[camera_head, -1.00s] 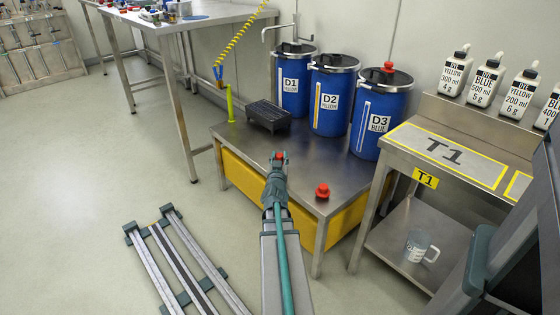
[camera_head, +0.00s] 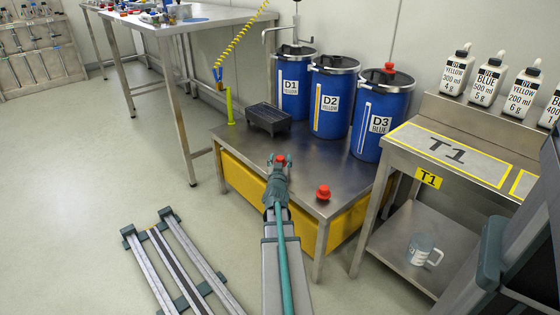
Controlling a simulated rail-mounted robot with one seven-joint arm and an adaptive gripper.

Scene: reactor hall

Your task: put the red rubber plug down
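My gripper (camera_head: 279,164) reaches over the low steel table (camera_head: 228,137) with a small red plug (camera_head: 281,158) at its fingertips. The fingers appear shut on this plug, which is partly hidden by them. The gap between the plug and the tabletop is hard to judge. A second red plug (camera_head: 323,192) stands on the tabletop near the front right corner, to the right of my gripper and apart from it. A third red plug (camera_head: 389,67) sits on the lid of the blue drum D3 (camera_head: 380,122).
Blue drums D1 (camera_head: 292,88) and D2 (camera_head: 331,104) stand at the table's back. A dark block (camera_head: 268,118) lies behind my gripper. The T1 bench (camera_head: 445,152) is at the right, with a clear mug (camera_head: 422,250) on its lower shelf. The table's middle is bare.

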